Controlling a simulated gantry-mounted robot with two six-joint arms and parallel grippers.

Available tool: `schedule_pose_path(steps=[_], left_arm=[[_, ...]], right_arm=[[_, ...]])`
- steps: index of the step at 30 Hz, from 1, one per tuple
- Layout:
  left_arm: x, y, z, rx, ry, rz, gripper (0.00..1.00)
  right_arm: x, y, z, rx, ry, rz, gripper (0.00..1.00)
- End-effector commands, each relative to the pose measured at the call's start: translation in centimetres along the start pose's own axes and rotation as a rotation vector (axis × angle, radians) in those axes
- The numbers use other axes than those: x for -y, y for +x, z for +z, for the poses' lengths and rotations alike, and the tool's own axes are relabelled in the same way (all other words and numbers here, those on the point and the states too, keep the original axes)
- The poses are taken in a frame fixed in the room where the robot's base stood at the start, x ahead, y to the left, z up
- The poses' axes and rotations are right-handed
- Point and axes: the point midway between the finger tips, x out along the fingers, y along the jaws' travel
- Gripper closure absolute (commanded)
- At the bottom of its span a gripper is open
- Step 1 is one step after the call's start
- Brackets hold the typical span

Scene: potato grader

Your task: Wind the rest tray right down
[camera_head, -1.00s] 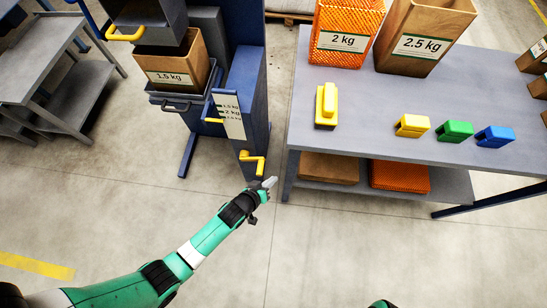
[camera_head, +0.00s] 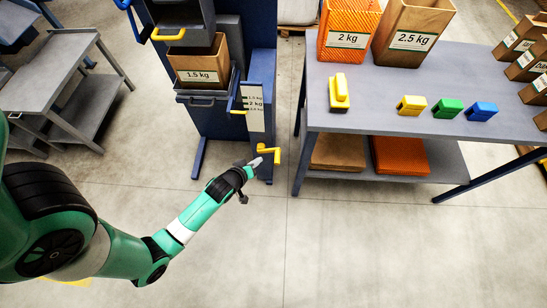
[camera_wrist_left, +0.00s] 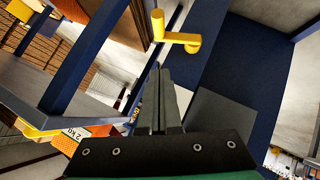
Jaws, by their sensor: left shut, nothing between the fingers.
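The rest tray (camera_head: 203,97) is the dark shelf on the blue grader, with a brown 1.5 kg bag (camera_head: 202,68) standing on it. A label plate (camera_head: 254,108) with weight marks stands beside it on the grader's right side. A yellow crank (camera_head: 272,153) sticks out low on the grader's blue post. It also shows in the left wrist view (camera_wrist_left: 176,36), just beyond my fingertips. My left gripper (camera_head: 256,162) is shut and empty beside the crank, seemingly apart from it. My right gripper is not in view.
A grey table (camera_head: 385,85) on the right holds a 2 kg orange bag (camera_head: 348,30), a 2.5 kg brown bag (camera_head: 410,35), a yellow tool (camera_head: 339,92) and coloured clips (camera_head: 447,108). A grey bench (camera_head: 60,75) stands on the left. The floor in front is clear.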

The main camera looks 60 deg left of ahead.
Motion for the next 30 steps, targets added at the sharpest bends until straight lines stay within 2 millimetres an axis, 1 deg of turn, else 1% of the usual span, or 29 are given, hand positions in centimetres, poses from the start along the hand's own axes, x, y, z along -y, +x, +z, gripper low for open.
schedule_pose_path(steps=[2, 5, 8, 18, 19, 21, 24, 30], left_arm=[[0.1, 0.3, 0.1, 0.001, 0.001, 0.000, 1.00], [0.1, 1.4, 0.2, 0.000, 0.001, 0.001, 1.00], [0.2, 3.2, 0.3, -0.001, -0.001, 0.002, 1.00], [0.2, 10.6, 0.5, 0.000, 0.001, 0.002, 1.00], [0.3, 11.1, 0.9, 0.002, 0.003, 0.002, 1.00], [0.3, 11.8, 1.9, 0.003, 0.004, 0.003, 1.00], [0.1, 12.5, 2.6, 0.002, 0.003, 0.003, 1.00], [0.0, 12.9, 3.0, 0.002, 0.001, 0.002, 1.00]], right_arm=[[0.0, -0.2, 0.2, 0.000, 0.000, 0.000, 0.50], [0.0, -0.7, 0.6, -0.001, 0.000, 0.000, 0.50], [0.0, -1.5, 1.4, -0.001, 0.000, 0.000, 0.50], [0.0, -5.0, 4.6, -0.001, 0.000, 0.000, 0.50], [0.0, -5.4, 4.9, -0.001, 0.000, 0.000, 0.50], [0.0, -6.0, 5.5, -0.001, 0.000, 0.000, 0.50], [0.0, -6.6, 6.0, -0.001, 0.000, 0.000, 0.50], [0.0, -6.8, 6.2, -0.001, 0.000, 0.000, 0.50]])
